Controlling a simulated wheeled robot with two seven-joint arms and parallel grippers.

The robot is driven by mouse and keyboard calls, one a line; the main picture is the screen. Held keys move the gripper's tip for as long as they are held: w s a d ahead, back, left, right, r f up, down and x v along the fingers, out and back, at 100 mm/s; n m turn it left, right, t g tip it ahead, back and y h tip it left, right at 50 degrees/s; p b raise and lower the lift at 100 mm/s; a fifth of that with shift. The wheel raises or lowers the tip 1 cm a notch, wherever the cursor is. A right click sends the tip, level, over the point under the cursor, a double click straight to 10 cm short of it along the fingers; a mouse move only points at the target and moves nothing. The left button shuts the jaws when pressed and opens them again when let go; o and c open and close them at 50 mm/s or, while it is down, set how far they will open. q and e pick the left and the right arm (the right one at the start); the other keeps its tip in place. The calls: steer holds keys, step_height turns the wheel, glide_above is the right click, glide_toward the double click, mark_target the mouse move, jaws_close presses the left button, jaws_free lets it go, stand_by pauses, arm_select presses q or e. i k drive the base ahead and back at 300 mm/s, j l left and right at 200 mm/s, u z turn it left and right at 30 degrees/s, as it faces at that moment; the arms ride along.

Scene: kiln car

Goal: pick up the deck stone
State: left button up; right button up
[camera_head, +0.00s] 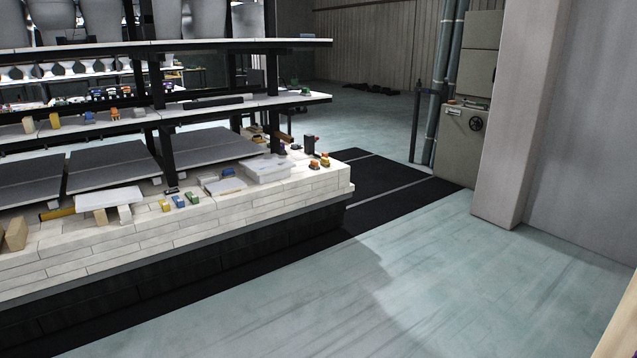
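The kiln car's deck of pale bricks (100,250) fills the left of the view, and several stones lie on it. A thick white block (265,170) lies near the deck's right end. A thin pale slab (225,186) lies just left of it. Another white slab (108,198) rests raised on small supports near the front edge. Large grey slabs (110,166) lie farther back. I cannot tell which of these is the deck stone. Neither of my grippers is in view.
Black posts (158,80) and white shelves (240,104) with pots stand above the deck. Small coloured pieces (180,201) lie along its edge. Black matting (385,185) lies beyond its right end. A pale column (520,115) stands right. The floor (430,285) in front is clear.

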mark_target(313, 165)
steer(key=i, duration=5.9)
steer(key=u, duration=0.5)
